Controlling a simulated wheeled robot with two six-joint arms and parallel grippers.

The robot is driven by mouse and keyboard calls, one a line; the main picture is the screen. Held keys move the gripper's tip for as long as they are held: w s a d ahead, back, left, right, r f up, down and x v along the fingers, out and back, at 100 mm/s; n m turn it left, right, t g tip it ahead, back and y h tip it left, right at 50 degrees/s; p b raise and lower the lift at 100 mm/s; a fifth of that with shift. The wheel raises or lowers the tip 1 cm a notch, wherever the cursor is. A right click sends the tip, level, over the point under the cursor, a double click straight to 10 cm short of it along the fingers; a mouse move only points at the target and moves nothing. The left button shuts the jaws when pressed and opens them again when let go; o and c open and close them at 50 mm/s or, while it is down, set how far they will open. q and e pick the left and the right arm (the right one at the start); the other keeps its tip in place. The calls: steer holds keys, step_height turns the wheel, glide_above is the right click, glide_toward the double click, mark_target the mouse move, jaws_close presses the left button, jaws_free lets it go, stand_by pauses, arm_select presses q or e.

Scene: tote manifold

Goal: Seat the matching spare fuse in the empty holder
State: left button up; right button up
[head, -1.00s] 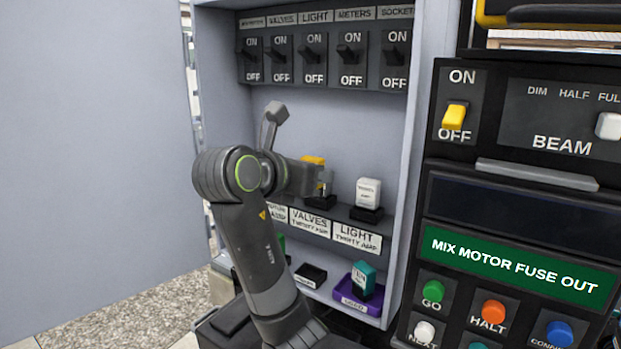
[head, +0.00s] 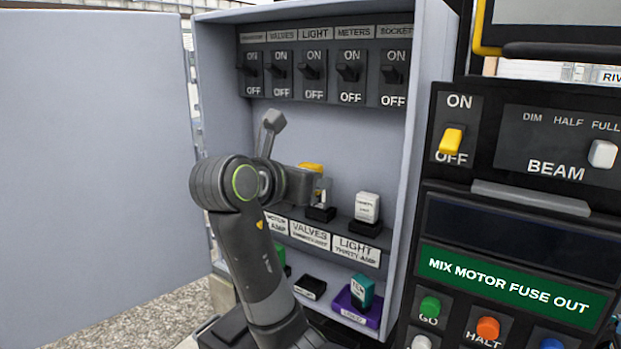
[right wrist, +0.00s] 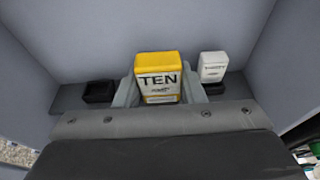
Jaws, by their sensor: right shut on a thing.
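My right gripper (head: 321,191) is shut on a yellow fuse (right wrist: 158,75) marked TEN. The fuse's yellow top (head: 311,167) shows behind the fingers in the head view. It is upright at the black holder (head: 320,214) above the VALVES label; whether its base touches the holder cannot be told. A black holder (right wrist: 99,91) to its left in the right wrist view is empty. In the head view my arm hides that leftmost place, beside the partly covered MOTOR label (head: 275,222). A white fuse (head: 367,206) stands in the LIGHT holder. My left gripper is out of view.
On the lower shelf are a partly hidden green piece (head: 281,257), an empty black holder (head: 310,288) and a teal fuse (head: 361,290) in a purple tray (head: 345,305). Cabinet walls enclose the shelves. The panel display (head: 510,284) reads MIX MOTOR FUSE OUT.

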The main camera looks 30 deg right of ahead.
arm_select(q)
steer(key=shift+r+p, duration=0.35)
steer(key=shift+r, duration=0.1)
arm_select(e)
steer(key=s+a, duration=0.3)
steer(key=a, duration=0.4)
steer(key=shift+w+r, duration=0.1)
